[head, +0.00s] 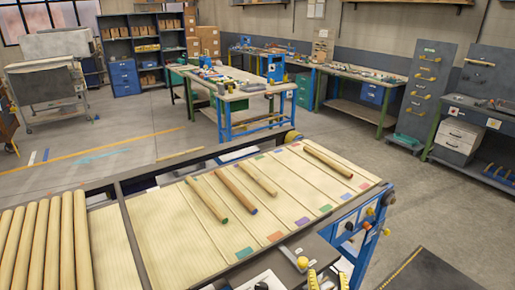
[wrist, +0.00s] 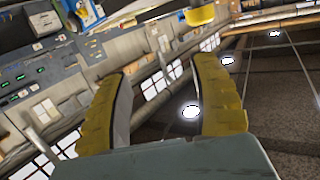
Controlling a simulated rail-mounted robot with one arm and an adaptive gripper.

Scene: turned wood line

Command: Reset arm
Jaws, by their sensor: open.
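My gripper (wrist: 160,66) shows in the wrist view with its two yellow fingers spread apart and nothing between them. It points up and away from the work surface, toward walls, shelving and ceiling lights. On the bed lie a rod with a green end (head: 207,199), a rod with a blue end (head: 235,189), a plain rod (head: 258,179) and a rod farther right (head: 328,163). No rod is near the fingers.
Several thick pale rods (head: 40,240) lie side by side at the left. Coloured tabs (head: 301,221) mark lanes along the bed's front edge. A blue-legged workbench (head: 238,93) stands behind, with shelving (head: 146,47) farther back. Open floor (head: 440,205) lies to the right.

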